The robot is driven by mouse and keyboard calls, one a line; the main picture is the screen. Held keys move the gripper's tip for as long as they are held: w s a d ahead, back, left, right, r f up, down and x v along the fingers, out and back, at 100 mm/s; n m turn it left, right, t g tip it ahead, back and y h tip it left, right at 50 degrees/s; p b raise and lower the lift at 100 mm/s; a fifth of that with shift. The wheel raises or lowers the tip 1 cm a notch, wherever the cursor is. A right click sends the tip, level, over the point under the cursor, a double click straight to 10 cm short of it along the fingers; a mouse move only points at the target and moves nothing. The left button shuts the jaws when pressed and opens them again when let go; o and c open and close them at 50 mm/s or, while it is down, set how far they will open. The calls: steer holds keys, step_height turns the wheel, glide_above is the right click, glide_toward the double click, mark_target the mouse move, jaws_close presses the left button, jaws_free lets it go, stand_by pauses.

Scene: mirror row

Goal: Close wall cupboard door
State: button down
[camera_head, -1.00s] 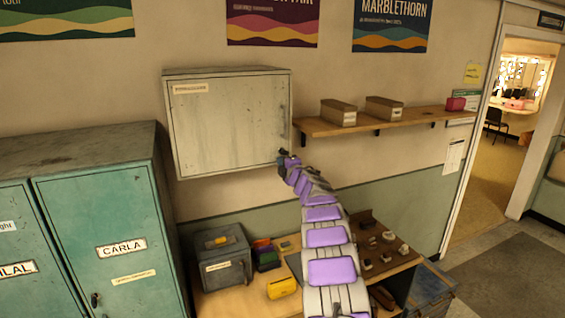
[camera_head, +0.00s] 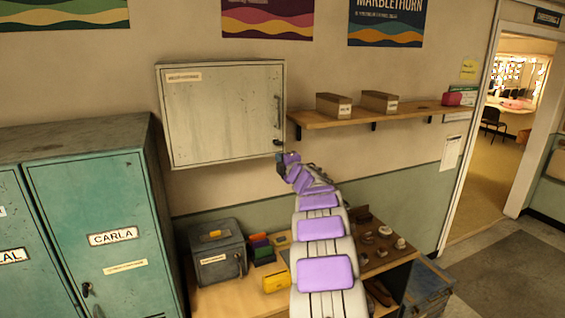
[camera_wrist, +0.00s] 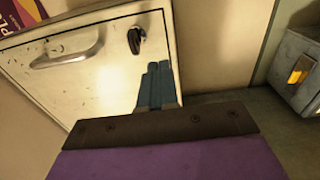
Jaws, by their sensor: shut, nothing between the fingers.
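The wall cupboard (camera_head: 220,115) is a pale, worn metal box on the wall above the table. Its door looks flush with the box in the head view. My gripper (camera_head: 281,158) is at the door's lower right corner, at the end of my purple and grey arm. In the wrist view the cupboard door (camera_wrist: 110,85) fills the upper left, with a bar handle (camera_wrist: 68,50) and a dark lock (camera_wrist: 136,40). My gripper's blue-grey fingers (camera_wrist: 158,85) are together and empty, over the door's lower edge. I cannot tell whether they touch it.
A wooden shelf (camera_head: 420,112) with two boxes is right of the cupboard. Green lockers (camera_head: 90,190) stand at the left. The table below holds a grey metal box (camera_head: 217,255), a yellow box (camera_head: 276,281) and several small items. Open floor (camera_head: 500,275) lies at the right.

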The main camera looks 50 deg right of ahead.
steer(key=shift+b+v, duration=0.9)
steer(key=shift+v, duration=2.85)
steer(key=s+a+f+m+g+y+b, duration=0.1)
steer(key=a+f+m+g+b, duration=0.4)
steer(key=a, duration=0.6)
steer(key=s+a+f+m+g+b, duration=0.1)
steer(key=a+f+m+b, duration=0.15)
steer(key=a+f, duration=0.65)
steer(key=s+a+f+m+g+y+b, duration=0.1)
steer(key=s+a+f+m+g+b, duration=0.2)
steer(key=a, duration=1)
steer(key=s+a+f+g+y+b, duration=0.2)
steer(key=s+a+f, duration=0.3)
steer(key=s+a, duration=0.3)
steer(key=s+a+f+m+g+y+b, duration=0.1)
steer(key=s+a+f+g+y+b, duration=0.1)
steer(key=s+a+f, duration=0.4)
steer(key=s+a+f+g+y+b, duration=0.2)
steer(key=s+a+f+g, duration=0.2)
steer(key=s+a, duration=0.8)
steer(key=shift+s+a+f+m+g+y, duration=0.2)
steer(key=shift+a+f+m+g+y, duration=0.15)
steer(key=shift+a+f, duration=0.55)
